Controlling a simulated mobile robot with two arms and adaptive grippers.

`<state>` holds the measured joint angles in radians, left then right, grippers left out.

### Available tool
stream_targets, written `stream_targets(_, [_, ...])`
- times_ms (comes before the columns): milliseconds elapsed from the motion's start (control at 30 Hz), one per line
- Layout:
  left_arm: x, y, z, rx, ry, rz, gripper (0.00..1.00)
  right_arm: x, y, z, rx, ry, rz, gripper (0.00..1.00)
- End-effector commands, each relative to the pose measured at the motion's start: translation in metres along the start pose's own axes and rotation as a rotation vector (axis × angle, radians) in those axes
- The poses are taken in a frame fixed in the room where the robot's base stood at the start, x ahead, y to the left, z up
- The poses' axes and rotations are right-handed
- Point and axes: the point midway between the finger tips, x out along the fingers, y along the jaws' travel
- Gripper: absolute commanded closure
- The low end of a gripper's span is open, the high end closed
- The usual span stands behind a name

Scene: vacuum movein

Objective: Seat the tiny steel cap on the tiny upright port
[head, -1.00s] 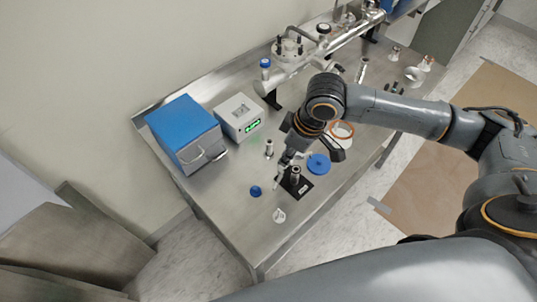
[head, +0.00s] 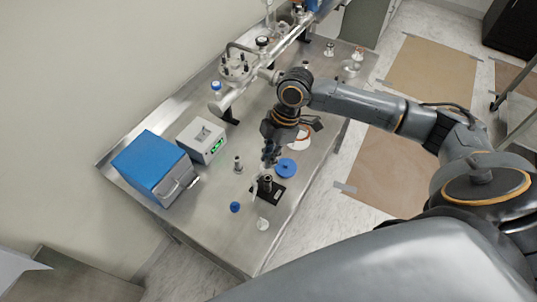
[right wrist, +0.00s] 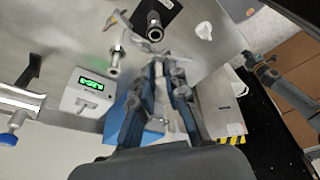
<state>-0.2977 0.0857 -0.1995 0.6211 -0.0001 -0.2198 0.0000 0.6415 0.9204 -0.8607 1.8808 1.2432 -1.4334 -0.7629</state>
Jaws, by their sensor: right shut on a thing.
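A small upright steel port (head: 266,182) stands on a black plate (head: 277,193) on the steel bench. In the right wrist view the port's ringed top (right wrist: 155,33) shows beyond my fingertips, apart from them. My right gripper (head: 268,162) points down just behind the port in the head view; it also shows in the right wrist view (right wrist: 168,68). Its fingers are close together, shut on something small. The tiny cap is not clearly visible; the fingers hide most of what they hold. My left gripper is not in view.
A second steel fitting (head: 238,164) stands left of the plate. A blue cap (head: 235,207), a white piece (head: 262,224) and a blue disc (head: 285,168) lie nearby. A blue box (head: 152,165) and a display unit (head: 202,138) stand left; a pipe assembly (head: 265,70) runs behind.

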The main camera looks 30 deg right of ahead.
Motion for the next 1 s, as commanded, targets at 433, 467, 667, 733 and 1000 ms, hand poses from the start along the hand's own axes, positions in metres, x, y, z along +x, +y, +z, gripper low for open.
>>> stream_targets(433, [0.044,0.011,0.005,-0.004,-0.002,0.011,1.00,0.037,0.000,0.011,0.002,-0.002,0.001,1.00])
stream_targets(467, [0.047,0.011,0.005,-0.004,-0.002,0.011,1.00,0.039,0.000,0.011,0.002,-0.002,0.001,1.00])
stream_targets(667, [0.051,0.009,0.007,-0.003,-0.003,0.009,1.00,0.050,-0.001,0.014,0.003,-0.001,-0.001,1.00])
stream_targets(733, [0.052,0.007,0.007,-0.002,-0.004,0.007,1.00,0.054,0.000,0.015,0.002,-0.001,-0.001,1.00])
stream_targets(1000, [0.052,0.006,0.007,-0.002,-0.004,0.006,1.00,0.057,0.000,0.016,0.002,-0.001,0.001,1.00])
